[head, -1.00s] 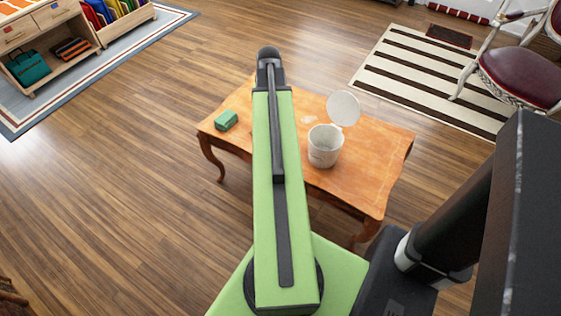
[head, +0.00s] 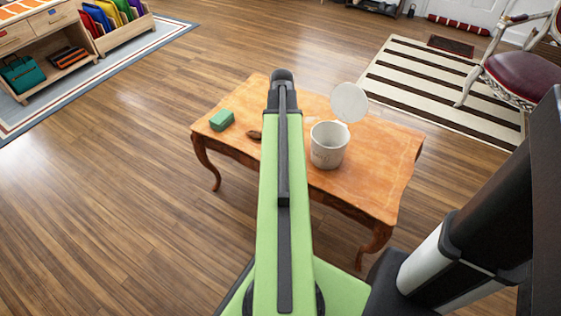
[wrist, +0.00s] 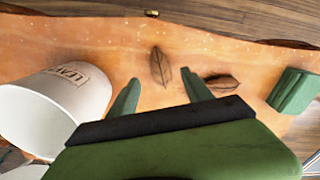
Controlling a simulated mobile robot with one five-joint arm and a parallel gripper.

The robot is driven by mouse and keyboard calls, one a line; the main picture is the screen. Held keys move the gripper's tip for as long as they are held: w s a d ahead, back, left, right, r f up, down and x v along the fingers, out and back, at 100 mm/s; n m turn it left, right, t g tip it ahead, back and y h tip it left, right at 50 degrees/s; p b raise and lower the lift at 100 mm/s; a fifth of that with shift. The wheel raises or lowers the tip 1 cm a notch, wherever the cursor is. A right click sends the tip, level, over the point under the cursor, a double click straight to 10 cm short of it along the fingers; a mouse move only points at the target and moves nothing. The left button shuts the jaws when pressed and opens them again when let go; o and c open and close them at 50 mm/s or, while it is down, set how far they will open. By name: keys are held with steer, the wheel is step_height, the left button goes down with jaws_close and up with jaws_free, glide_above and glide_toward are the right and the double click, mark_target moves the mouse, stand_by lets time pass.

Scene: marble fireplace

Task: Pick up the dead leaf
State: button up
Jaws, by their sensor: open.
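Two dry brown leaves lie on the orange wooden table (head: 375,165). In the wrist view, one leaf (wrist: 160,67) lies upright in the picture, ahead of and between my fingers. The other leaf (wrist: 221,83) lies just right of the right finger; a brown leaf (head: 254,135) also shows left of my arm in the head view. My gripper (wrist: 160,77) is open and empty, its green fingers spread. The head view hides the fingers behind my arm.
A green block (head: 221,119) sits near the table's left edge. A striped rug (head: 430,85) and chair (head: 520,65) are beyond.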

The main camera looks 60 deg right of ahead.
step_height(320, 180, down, 6)
steer(key=b, duration=0.5)
steer(key=shift+w+d, duration=0.1)
steer(key=shift+r, duration=0.25)
jaws_close()
